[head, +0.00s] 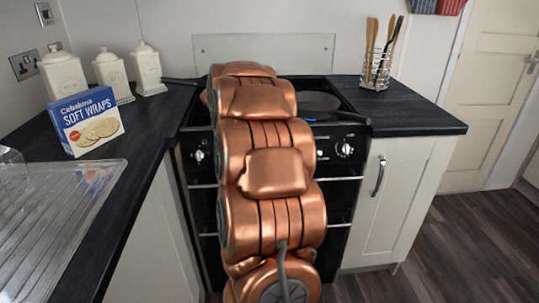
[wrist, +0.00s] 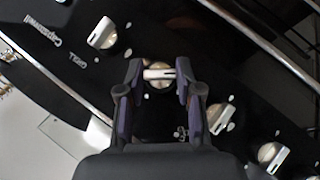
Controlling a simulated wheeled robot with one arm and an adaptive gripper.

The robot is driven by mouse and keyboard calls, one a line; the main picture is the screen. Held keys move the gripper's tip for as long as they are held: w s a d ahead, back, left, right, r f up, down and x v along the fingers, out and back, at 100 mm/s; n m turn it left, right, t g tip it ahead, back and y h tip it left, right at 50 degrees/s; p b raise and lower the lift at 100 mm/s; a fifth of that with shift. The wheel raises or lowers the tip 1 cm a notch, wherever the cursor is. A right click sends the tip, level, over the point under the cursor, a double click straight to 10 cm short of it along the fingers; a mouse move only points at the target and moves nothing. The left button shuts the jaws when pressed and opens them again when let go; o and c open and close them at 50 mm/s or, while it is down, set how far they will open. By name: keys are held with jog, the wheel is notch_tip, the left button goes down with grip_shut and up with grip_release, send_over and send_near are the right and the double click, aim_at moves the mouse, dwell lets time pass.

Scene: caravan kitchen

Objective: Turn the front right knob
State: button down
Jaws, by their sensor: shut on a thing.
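My gripper (wrist: 160,75) is at the black control panel (wrist: 150,115) of the cooker in the wrist view. Its two fingers are on either side of a silver knob (wrist: 159,78) and shut on it, with the knob's pale bar between the fingertips. Other silver knobs are in the row, one at upper left (wrist: 102,33) and two at lower right (wrist: 221,117). In the head view my copper arm hides the gripper and the middle of the cooker front. A knob at the left end (head: 199,155) and one at the right (head: 345,149) show beside the arm.
A dark pan (head: 318,102) sits on the hob, its handle pointing right. The left worktop holds a Soft Wraps box (head: 88,121) and three white canisters (head: 110,72). A utensil holder (head: 376,70) stands on the right worktop. Open floor (head: 460,250) lies at right.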

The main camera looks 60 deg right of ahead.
dwell(0.4)
jog(key=c, duration=0.8)
grip_release()
jog(key=shift+o, duration=0.2)
jog(key=v, duration=1.2)
jog(key=shift+a+f, duration=0.1)
